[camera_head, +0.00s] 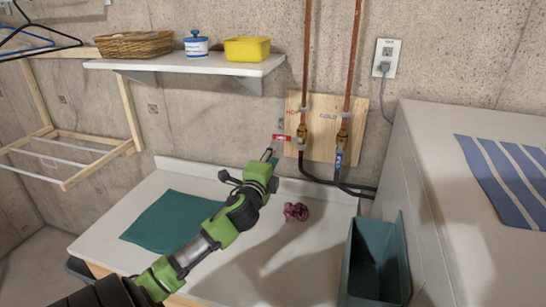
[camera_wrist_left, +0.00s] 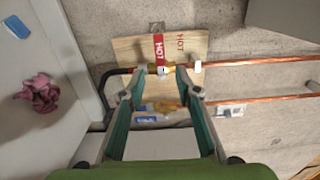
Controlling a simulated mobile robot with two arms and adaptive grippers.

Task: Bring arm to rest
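My left arm comes in from the lower left in the head view. Its green and black left gripper (camera_head: 268,158) is raised above the counter, in front of the wall and just left of the pipe panel. In the left wrist view its two teal fingers (camera_wrist_left: 160,78) are spread apart with nothing held between them. The hot tag also shows in the head view (camera_head: 281,137), close to the gripper. My right gripper is in neither view.
A wooden panel (camera_head: 318,118) carries two copper pipes with hoses. A shelf (camera_head: 190,66) with a basket (camera_head: 134,44) and yellow tub (camera_head: 247,49) is above. The counter (camera_head: 275,270) holds a teal cloth (camera_head: 168,219) and a crumpled pink cloth (camera_head: 296,211). A teal bin (camera_head: 377,265) stands right.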

